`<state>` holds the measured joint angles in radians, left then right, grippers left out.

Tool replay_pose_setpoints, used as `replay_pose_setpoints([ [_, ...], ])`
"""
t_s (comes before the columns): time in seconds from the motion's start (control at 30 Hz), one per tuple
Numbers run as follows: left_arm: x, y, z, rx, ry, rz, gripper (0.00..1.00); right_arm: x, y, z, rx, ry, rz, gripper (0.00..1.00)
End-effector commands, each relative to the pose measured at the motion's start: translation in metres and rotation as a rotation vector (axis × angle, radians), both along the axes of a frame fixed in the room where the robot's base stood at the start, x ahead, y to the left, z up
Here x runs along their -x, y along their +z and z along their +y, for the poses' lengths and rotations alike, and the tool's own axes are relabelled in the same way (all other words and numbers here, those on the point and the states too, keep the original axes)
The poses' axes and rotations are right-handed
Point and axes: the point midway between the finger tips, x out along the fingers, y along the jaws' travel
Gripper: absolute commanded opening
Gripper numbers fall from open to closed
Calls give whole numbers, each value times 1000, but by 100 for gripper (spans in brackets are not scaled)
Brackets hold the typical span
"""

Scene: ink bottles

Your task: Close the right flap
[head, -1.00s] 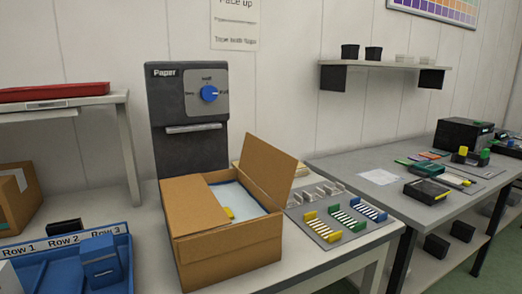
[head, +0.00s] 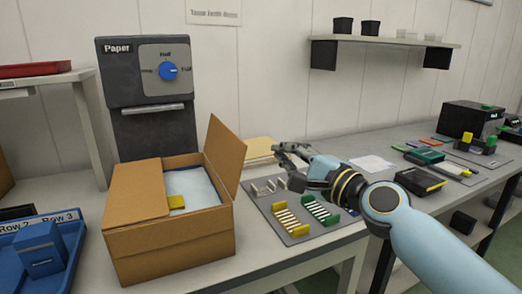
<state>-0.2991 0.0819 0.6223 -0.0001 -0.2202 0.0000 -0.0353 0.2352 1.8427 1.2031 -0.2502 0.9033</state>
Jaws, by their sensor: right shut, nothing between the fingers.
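The cardboard box (head: 172,243) stands on the near table in the head view. Its right flap (head: 223,153) stands up, leaning outward to the right. Its left flap (head: 139,190) lies flat over the left part of the opening. My right gripper (head: 281,152) is shut and empty. It is to the right of the right flap, apart from it, above the back of the grey rack mat. My left gripper is not in view.
The grey mat (head: 293,237) with yellow and green racks lies right of the box, partly under my right arm. A yellowish stack (head: 259,149) lies behind the flap. The Paper dispenser (head: 150,85) stands behind the box, and a blue tray (head: 75,235) is at left.

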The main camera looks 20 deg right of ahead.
Motion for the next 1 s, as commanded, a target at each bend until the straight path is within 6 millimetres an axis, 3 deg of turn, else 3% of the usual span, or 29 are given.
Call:
replay_pose_setpoints([
  [0.47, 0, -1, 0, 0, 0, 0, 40, -90, 7, 28, 1, 2, 0, 0],
  [0.7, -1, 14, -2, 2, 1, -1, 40, -85, 16, 58, 5, 1, 1, 0],
  [1.0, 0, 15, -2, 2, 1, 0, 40, -85, 16, 63, 7, 1, 1, 0],
])
